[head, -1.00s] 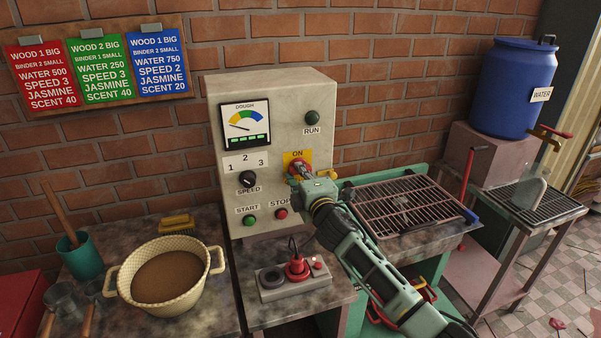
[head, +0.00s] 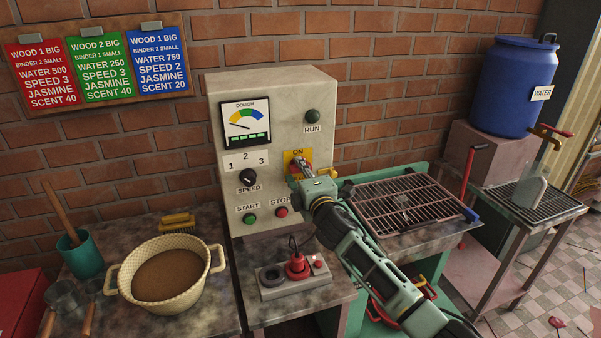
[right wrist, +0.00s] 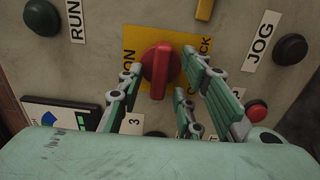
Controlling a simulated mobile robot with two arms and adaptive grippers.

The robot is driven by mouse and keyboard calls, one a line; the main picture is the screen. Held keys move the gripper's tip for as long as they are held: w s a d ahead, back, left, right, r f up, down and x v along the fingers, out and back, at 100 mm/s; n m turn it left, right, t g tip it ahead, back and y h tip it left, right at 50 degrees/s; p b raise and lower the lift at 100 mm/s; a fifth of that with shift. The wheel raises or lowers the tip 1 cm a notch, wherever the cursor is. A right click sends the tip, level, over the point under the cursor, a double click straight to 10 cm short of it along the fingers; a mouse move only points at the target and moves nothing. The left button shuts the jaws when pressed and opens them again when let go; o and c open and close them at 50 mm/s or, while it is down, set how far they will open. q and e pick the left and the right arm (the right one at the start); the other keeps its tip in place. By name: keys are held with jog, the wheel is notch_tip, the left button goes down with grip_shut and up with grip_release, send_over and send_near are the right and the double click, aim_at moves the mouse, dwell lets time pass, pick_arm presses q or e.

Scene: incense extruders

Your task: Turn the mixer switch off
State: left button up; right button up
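The mixer switch is a red rotary knob (right wrist: 160,70) on a yellow plate (right wrist: 133,46) on the control panel. In the right wrist view its handle runs up and down, with the word ON to its left. In the head view the switch (head: 304,162) is partly covered by my right gripper (head: 299,174). In the right wrist view the right gripper (right wrist: 162,78) is open, its fingers spread on either side of the knob with gaps showing. Whether the fingertips reach past the knob's face is unclear. My left gripper is not in view.
The beige panel (head: 225,120) also carries a dial, a speed knob (head: 248,177), and start (head: 249,219) and stop (head: 281,211) buttons. A red-knobbed control box (head: 290,284) stands below. A grill rack (head: 405,205) is right; a basket-like bowl (head: 165,280) is left.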

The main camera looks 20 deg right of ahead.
jog(key=s, duration=1.2)
jog(key=shift+d, duration=0.25)
